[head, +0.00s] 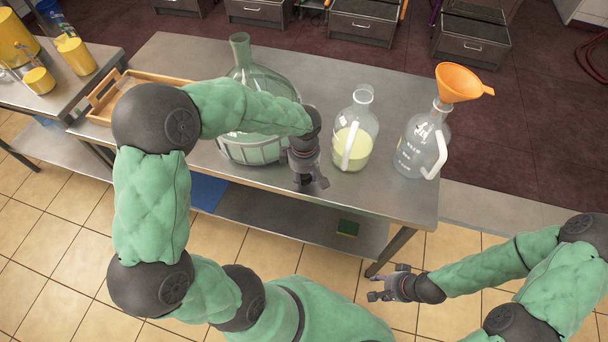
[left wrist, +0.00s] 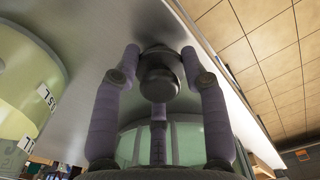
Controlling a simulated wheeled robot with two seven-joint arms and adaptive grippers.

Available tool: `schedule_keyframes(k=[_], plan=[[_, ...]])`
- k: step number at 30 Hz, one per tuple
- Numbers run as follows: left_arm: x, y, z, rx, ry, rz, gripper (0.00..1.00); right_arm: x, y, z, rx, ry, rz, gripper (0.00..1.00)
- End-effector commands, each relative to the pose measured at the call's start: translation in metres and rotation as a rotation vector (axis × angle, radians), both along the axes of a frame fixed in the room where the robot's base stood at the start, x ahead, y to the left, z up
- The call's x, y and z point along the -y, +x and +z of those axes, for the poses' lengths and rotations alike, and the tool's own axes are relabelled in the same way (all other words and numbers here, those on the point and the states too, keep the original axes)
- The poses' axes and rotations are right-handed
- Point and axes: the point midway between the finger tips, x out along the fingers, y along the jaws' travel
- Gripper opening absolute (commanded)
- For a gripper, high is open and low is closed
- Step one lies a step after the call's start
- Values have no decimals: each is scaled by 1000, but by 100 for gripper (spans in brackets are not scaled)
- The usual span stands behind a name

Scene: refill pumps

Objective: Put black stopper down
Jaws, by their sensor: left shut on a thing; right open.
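My left gripper (head: 308,184) points down over the front part of the steel table, between the big green glass demijohn (head: 240,44) and the jug of pale yellow liquid (head: 357,134). In the left wrist view its fingers (left wrist: 160,62) are shut on the black stopper (left wrist: 160,80). The stopper is at or very close to the table surface (left wrist: 115,25); I cannot tell whether it touches. In the head view the gripper hides the stopper. My right gripper (head: 386,284) is open and empty, in front of the table and off its edge.
A clear jug (head: 412,150) with an orange funnel (head: 460,82) in its neck stands at the right. A wooden tray (head: 100,100) lies at the left end, partly behind my left arm. The table's front right corner (head: 410,205) is bare.

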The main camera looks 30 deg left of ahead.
Motion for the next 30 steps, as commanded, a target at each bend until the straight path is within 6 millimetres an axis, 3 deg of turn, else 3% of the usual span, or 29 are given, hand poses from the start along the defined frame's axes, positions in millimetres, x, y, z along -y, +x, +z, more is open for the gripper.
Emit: schedule_keyframes(k=[3,4,6,20,30], plan=[[0,0,-4,0,0,0,27,0,0,-4,0,0,0,47],[0,0,-4,0,0,0,49,0,0,-4,0,0,0,47],[0,0,-3,0,0,0,67,0,0,-3,0,0,0,47],[0,0,4,1,0,0,67,0,0,3,0,0,0,47],[0,1,69,4,0,-1,67,0,0,23,0,0,0,47]])
